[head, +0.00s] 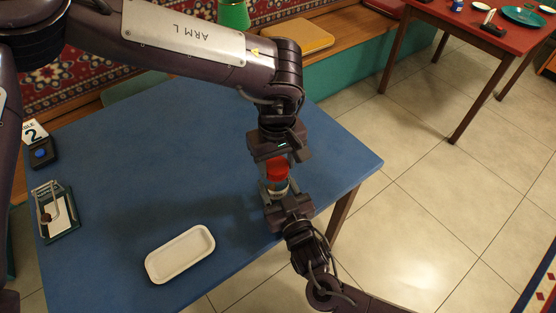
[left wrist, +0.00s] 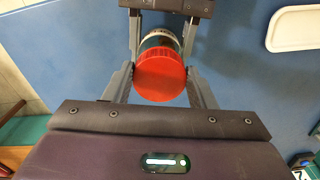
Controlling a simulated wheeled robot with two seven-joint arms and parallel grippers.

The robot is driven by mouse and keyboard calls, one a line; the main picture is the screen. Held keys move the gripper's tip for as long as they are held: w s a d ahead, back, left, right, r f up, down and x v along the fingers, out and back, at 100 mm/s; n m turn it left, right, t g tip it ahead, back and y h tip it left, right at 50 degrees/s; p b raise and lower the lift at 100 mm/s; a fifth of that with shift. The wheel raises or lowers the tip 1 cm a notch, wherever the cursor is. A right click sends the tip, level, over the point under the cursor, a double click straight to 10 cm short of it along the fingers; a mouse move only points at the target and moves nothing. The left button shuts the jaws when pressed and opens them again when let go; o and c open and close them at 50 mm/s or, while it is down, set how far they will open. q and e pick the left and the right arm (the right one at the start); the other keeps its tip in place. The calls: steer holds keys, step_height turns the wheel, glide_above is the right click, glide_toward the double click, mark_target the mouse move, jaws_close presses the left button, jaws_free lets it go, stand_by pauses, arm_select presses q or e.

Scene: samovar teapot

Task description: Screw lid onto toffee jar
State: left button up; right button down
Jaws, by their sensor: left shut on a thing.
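The toffee jar (head: 276,187) stands about upright between my two grippers, near the right side of the blue table. Its red lid (head: 277,170) sits on top and also shows in the left wrist view (left wrist: 161,76). My left gripper (head: 277,161) comes from above and is shut on the red lid, with a finger on each side. My right gripper (head: 277,192) reaches in from the front, its fingers around the jar body below the lid. In the left wrist view the lid hides most of the jar, and the thread cannot be seen.
A white tray (head: 180,254) lies at the front of the blue table (head: 130,190). A small framed stand (head: 55,212) and a numbered sign (head: 35,133) are at the left. A red table (head: 470,30) with dishes is far right. The table's middle is clear.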

arm_select(q)
steer(key=m, duration=0.3)
steer(key=o, duration=0.9)
steer(key=shift+o, duration=0.2)
steer(key=shift+r, duration=0.1)
steer(key=shift+r, duration=2.2)
steer(key=shift+c, duration=0.3)
